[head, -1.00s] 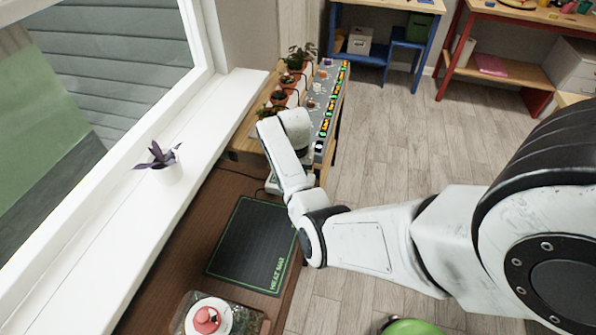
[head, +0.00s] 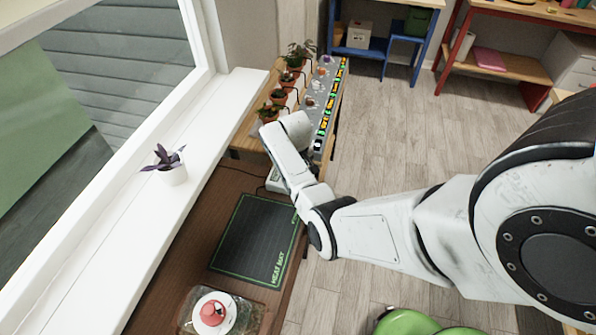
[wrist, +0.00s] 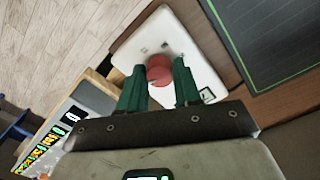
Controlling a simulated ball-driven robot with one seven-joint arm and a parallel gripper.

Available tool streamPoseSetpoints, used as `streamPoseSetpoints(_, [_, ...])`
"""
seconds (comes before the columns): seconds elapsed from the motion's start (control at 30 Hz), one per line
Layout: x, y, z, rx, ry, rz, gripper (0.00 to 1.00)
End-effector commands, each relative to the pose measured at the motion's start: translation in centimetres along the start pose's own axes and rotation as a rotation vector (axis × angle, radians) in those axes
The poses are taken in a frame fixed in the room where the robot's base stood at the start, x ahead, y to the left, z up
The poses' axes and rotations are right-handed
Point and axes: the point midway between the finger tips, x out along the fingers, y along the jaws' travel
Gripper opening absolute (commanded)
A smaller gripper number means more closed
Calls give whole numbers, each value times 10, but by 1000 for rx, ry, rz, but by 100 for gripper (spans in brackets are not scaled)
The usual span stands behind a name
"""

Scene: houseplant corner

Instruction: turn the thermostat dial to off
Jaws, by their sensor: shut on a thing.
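The thermostat is a white square plate (wrist: 185,48) with small dark marks and a round red dial (wrist: 159,69) at its middle, seen in the wrist view. My gripper (wrist: 160,78) has its two green fingers on either side of the dial and is shut on it. The dial's pointer and the lettering on the plate are too small to read. In the head view only a pale edge of the thermostat (head: 274,179) shows beside the heat mat; my wrist hides the dial and fingers there.
The black heat mat (head: 254,240) lies on the brown bench. A clear box with a red-knobbed white lid (head: 209,313) stands in front. Several potted plants and a grey panel with lit displays (head: 327,112) stand beyond my wrist. A purple plant (head: 172,173) sits on the sill.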

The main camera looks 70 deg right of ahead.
Motion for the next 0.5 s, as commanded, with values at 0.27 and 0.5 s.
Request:
streamPoseSetpoints(0.27, [-2,1,-1,-204,12,2,2])
streamPoseSetpoints(0.5, [-2,1,-2,-314,17,2,2])
